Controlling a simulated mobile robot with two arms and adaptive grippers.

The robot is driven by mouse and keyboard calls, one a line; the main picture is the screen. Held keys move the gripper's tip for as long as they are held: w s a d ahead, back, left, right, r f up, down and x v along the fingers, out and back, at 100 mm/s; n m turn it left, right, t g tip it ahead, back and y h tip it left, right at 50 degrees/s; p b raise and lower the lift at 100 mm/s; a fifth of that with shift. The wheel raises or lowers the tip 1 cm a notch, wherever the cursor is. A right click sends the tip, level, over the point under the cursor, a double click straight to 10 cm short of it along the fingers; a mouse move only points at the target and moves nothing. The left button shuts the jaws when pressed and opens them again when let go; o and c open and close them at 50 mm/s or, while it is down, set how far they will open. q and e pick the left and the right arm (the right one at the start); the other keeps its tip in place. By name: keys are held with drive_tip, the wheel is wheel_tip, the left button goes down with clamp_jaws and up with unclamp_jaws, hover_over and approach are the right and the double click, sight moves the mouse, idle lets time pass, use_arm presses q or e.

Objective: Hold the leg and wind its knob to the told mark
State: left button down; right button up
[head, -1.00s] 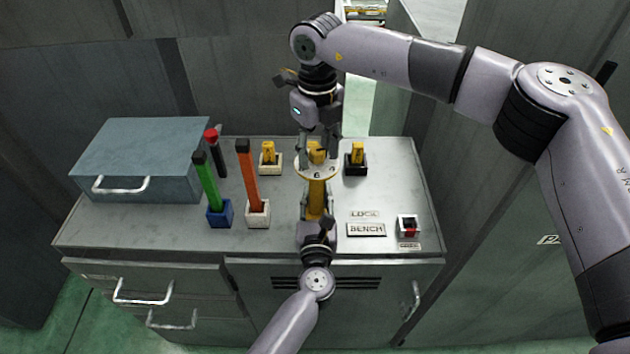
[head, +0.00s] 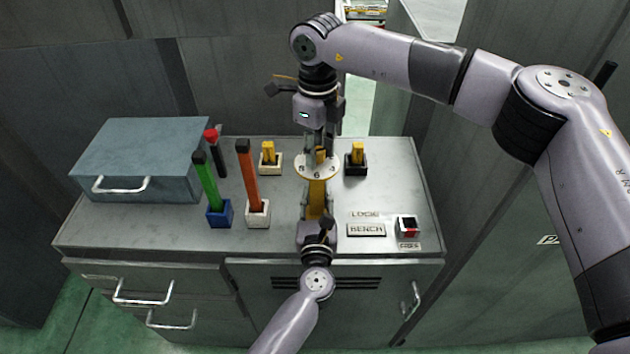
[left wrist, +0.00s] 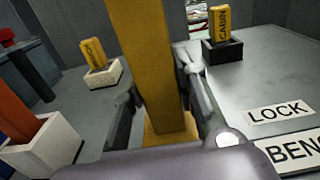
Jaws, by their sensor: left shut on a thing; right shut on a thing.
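The yellow leg (head: 317,192) stands upright on the bench in the head view. It also fills the middle of the left wrist view (left wrist: 148,70). A pale round dial (head: 304,172) with dark numerals sits at its top; a 6 faces the front, and the other marks are too small to read surely. The yellow knob (head: 320,157) is above the dial, partly hidden by fingers. My left gripper (head: 317,207) is shut on the leg below the dial, a finger on each side. My right gripper (head: 320,150) points down from above and is shut on the knob.
A yellow block in a white holder (head: 270,165) and a CABIN block in a black holder (head: 356,167) flank the dial. Green (head: 207,182) and orange (head: 248,178) bars stand left, near a blue-grey box (head: 150,150). LOCK and BENCH (head: 366,230) plates and a small red switch (head: 409,227) lie right.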

drive_tip(key=shift+c, duration=0.5)
drive_tip(key=m, duration=0.8)
drive_tip(key=m, duration=0.3)
drive_tip(key=shift+f, duration=0.1)
drive_tip(key=m, duration=0.5)
drive_tip(key=o, duration=0.9)
drive_tip(key=shift+c, duration=0.2)
